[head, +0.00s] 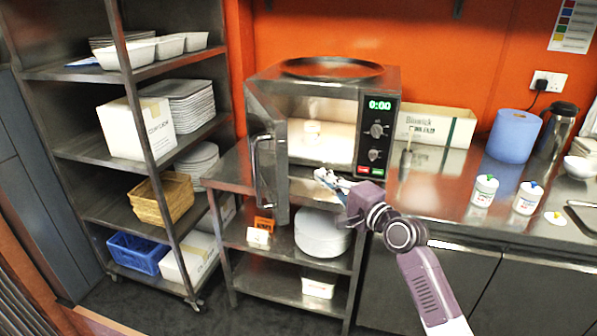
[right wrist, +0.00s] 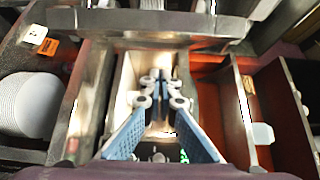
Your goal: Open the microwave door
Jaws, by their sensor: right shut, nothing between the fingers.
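The microwave (head: 378,92) stands on the steel counter with its lit cavity (head: 335,152) showing. Its door (head: 266,120) stands open, swung out toward the left front, with the bar handle (head: 263,172) on its outer face. My right gripper (head: 320,175) is in front of the cavity's lower edge, to the right of the door and apart from the handle. In the right wrist view its blue fingers (right wrist: 155,82) are together with nothing between them. My left gripper is out of view.
A steel rack (head: 150,165) with plates, boxes and baskets stands at the left. Plates (head: 322,240) sit on the shelf below the microwave. A blue paper roll (head: 513,136), white tubs (head: 484,190) and a flask (head: 557,130) are on the counter at right.

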